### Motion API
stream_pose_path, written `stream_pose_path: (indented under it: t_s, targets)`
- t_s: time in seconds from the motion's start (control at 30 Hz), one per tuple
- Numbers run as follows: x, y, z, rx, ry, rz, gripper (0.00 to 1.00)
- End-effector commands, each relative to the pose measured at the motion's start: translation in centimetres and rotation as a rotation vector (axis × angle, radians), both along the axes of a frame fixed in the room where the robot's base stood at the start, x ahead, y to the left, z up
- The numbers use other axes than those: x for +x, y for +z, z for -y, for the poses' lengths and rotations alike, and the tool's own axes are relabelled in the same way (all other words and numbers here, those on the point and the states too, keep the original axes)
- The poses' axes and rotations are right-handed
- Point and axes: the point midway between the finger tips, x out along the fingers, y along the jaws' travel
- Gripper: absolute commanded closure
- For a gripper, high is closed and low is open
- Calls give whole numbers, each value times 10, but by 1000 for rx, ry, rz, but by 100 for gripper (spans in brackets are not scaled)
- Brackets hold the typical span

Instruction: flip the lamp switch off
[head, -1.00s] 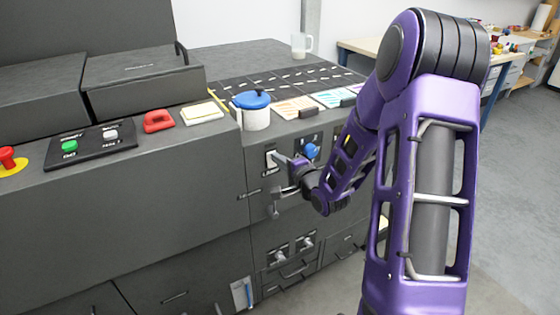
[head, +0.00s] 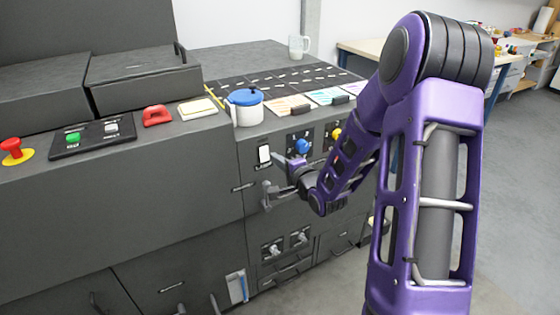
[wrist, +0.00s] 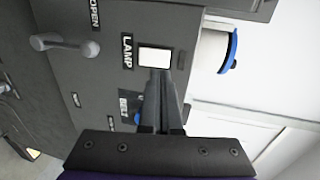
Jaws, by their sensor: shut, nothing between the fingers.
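The lamp switch is a white rocker (head: 264,155) on the dark front panel of the machine. In the wrist view the white switch (wrist: 155,57) sits beside the label "LAMP" (wrist: 128,51), and its whole face is nearly visible. My gripper (wrist: 166,74) is shut and empty, its fingertips at the lower edge of the switch in that view. In the head view my gripper (head: 279,160) is just right of the switch. I cannot tell whether the tips touch it, or which way the rocker is tilted.
A blue knob (head: 302,146) is right of the switch. A grey lever handle (head: 268,196) sticks out below it; it also shows in the wrist view (wrist: 62,44). A white pot with a blue lid (head: 247,108) stands on the ledge above. Open floor lies at the right.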

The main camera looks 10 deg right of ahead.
Motion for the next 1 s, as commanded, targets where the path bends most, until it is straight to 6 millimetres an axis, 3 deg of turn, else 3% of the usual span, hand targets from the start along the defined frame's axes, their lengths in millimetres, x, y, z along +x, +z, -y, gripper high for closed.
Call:
stream_pose_path:
  t_s: [0.03,0.2,0.4,0.6,1.0]
  targets:
    - [-15,10,7,-2,-6,0,100]
    - [-50,27,16,-2,-6,1,100]
    - [-76,38,22,-1,-4,0,100]
    - [-86,41,24,-1,-3,0,100]
    - [-82,42,22,-34,12,-6,100]
